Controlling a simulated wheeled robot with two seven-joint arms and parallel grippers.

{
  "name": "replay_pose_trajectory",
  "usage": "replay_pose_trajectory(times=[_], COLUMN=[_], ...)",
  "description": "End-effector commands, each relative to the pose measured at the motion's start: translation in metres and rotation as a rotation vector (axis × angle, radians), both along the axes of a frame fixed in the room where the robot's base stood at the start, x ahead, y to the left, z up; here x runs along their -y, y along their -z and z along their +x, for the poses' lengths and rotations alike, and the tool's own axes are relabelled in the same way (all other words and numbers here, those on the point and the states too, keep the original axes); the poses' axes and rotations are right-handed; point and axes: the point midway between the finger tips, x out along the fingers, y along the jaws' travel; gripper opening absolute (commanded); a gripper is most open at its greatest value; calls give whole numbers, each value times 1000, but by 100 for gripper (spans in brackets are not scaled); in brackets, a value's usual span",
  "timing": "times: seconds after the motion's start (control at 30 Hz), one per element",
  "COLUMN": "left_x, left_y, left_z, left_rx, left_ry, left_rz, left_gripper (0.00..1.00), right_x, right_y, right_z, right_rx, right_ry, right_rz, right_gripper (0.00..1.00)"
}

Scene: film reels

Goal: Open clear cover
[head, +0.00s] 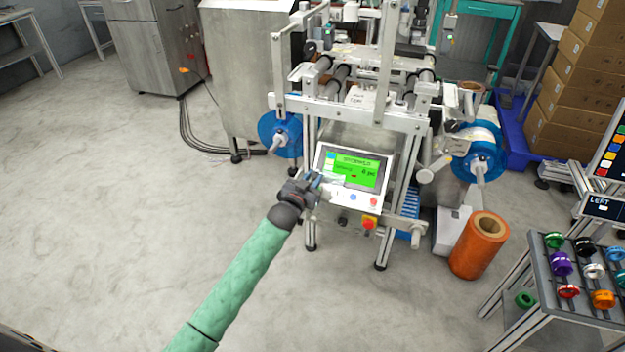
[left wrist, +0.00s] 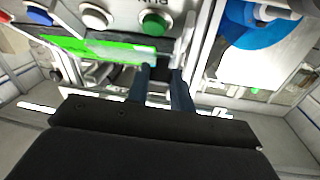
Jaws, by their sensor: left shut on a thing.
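The machine's control panel (head: 375,188) has a green screen (head: 358,172) and buttons along its lower edge. A pale, see-through clear cover (head: 331,184) shows at the panel's lower left, and in the left wrist view (left wrist: 118,50) it lies over part of the green screen, near a green button (left wrist: 154,23). My left gripper (head: 318,187) is at the panel's left edge. Its two dark fingers (left wrist: 162,82) are shut on the clear cover at its edge; the exact contact is hard to see. My right gripper is in neither view.
A red-on-yellow stop button (head: 369,223) sits below the panel. Blue reels (head: 281,134) flank the machine. An orange roll (head: 480,245) stands on the floor to the right, near a rack of coloured spools (head: 561,262). The floor at left is clear.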

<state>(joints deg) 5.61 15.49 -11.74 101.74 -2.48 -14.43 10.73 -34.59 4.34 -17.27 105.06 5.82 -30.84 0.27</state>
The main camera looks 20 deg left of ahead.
Motion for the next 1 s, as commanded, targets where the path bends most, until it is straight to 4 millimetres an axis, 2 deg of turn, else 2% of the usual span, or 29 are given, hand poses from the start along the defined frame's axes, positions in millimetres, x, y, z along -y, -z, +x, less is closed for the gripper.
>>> replay_pose_trajectory(times=[0.13,0.17,0.27,0.67,1.0], left_x=[0,0,0,-1,-9], left_y=[0,0,0,1,1], left_z=[0,0,0,-6,-50], left_rx=[0,0,0,-1,-1], left_ry=[0,0,0,0,1], left_rz=[0,0,0,0,0], left_gripper=[0,25,44,45,45], right_x=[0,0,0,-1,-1], right_y=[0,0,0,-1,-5], right_z=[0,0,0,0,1], right_rx=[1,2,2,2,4], right_ry=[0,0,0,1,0], right_rz=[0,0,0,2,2], right_gripper=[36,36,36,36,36])
